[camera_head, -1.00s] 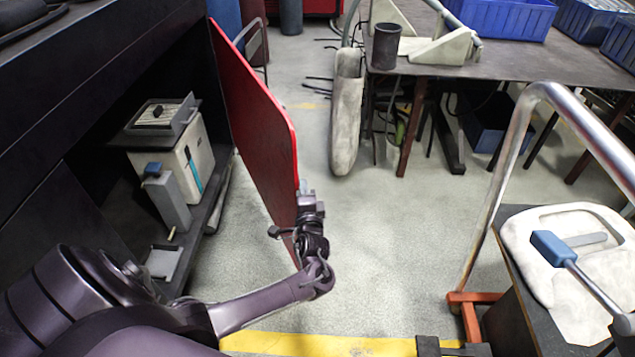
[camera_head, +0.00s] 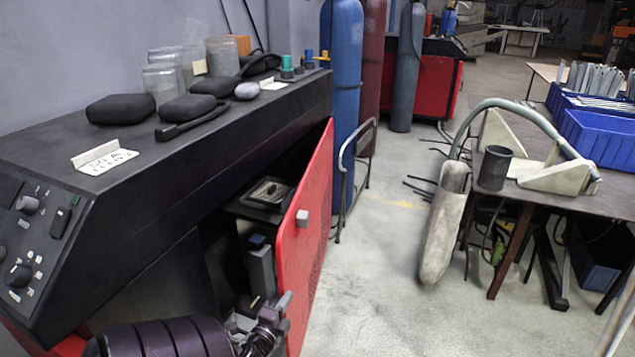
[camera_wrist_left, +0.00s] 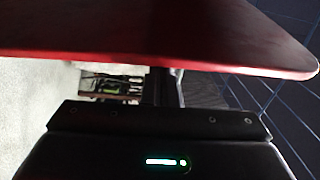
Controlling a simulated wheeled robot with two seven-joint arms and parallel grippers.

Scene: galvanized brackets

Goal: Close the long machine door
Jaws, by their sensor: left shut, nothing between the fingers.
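The long machine door (camera_head: 308,250) is a red panel low on the black machine (camera_head: 190,165). It stands partly open, hinged at its far end, with a gap between its near edge and the machine body. A small grey handle (camera_head: 302,218) sits on its outer face. My left gripper (camera_head: 284,300) is shut and empty, at the door's near edge, low in the head view. I cannot tell whether it touches the door. In the left wrist view the red door (camera_wrist_left: 150,35) spans the top, close to the gripper. My right gripper is out of view.
Inside the opening is a grey unit with a blue top (camera_head: 260,262). Blue (camera_head: 345,90) and grey gas cylinders and a metal trolley frame (camera_head: 340,190) stand beyond the door. A workbench (camera_head: 610,190) is on the right. The floor (camera_head: 385,280) between is clear.

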